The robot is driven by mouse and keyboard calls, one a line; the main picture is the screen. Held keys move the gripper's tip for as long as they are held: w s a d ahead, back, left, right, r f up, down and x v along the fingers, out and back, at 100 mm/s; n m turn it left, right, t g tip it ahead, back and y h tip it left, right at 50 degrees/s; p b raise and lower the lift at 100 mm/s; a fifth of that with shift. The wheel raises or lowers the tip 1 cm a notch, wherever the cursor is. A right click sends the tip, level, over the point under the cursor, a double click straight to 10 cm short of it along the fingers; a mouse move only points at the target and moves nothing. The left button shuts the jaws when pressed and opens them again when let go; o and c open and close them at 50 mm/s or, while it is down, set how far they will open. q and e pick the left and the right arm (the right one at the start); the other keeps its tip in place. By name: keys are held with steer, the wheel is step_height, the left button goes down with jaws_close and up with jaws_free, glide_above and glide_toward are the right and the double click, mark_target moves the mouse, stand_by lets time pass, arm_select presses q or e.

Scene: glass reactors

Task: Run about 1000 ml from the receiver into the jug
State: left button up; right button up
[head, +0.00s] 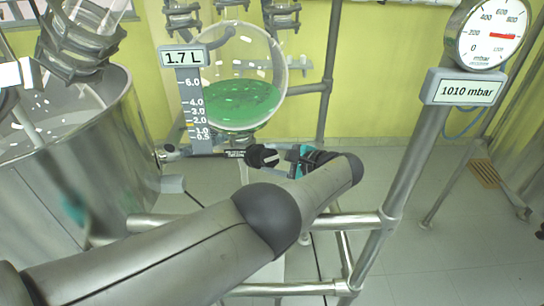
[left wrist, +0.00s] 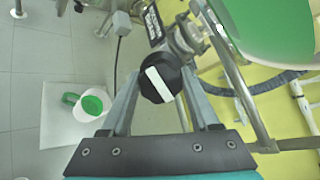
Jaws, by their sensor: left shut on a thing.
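The receiver (head: 240,85) is a round glass flask with green liquid in its lower part; its display (head: 184,58) reads 1.7 L. Below it is the outlet valve's black knob (head: 260,156). In the left wrist view the knob (left wrist: 160,80) has a white stripe lying diagonally. My left gripper (head: 283,159) is shut on the knob, one finger on each side. The jug (left wrist: 88,104) is white with green showing in its opening and a green handle, on a white surface lower down. My arm may hide it in the head view. No stream is clearly visible. My right gripper is out of view.
A large steel vessel (head: 85,150) stands at the left. A steel frame post (head: 410,165) carries a pressure gauge (head: 490,35) and a display (head: 464,91) reading 1010 mbar. Frame rails run beneath my left arm. Tiled floor (head: 470,260) lies open at the right.

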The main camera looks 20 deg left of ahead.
arm_select(q)
steer(key=shift+m+t+p, duration=0.3)
steer(key=shift+m, duration=0.8)
steer(key=o, duration=1.4)
